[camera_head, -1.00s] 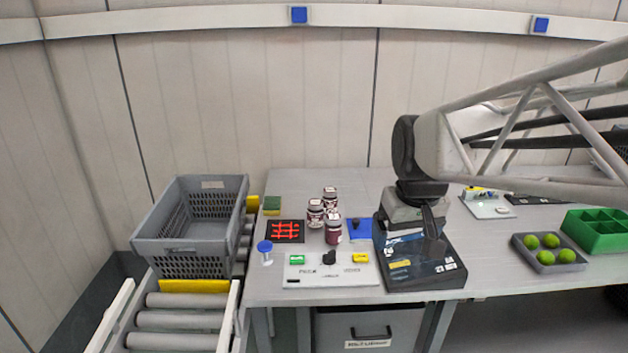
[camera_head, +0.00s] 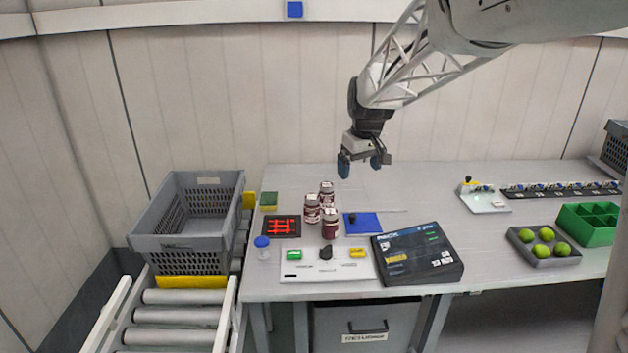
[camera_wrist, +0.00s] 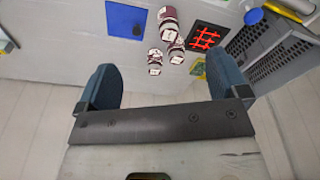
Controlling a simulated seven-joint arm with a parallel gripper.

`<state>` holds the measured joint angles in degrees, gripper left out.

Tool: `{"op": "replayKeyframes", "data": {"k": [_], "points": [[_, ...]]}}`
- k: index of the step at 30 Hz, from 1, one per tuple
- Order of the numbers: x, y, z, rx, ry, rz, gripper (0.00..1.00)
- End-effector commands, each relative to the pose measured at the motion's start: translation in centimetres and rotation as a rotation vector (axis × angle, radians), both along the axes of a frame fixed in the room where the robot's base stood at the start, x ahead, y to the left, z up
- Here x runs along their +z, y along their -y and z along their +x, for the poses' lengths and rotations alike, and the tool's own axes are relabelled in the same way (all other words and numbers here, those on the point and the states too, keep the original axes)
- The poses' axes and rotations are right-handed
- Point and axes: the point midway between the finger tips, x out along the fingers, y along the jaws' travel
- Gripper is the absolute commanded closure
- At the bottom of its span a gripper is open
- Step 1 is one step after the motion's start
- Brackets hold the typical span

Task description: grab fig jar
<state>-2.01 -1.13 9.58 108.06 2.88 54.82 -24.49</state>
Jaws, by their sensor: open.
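The same jars show at the top of the wrist view (camera_wrist: 168,24), upside down. My gripper (camera_head: 359,166) is open and empty, above the table, behind and to the right of the jars. Its two blue fingers are spread apart in the wrist view (camera_wrist: 165,85).
A white button panel (camera_head: 300,271) and a black console (camera_head: 440,262) are in front. A grey crate (camera_head: 187,242) stands left on rollers. Limes (camera_head: 546,234) lie far right.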

Motion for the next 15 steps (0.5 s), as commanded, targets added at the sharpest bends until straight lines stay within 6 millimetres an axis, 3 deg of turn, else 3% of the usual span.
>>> {"op": "replayKeyframes", "data": {"k": [15], "points": [[-5.2,-1.9,13.2,0.149,-0.021,-0.003,0.07]]}}
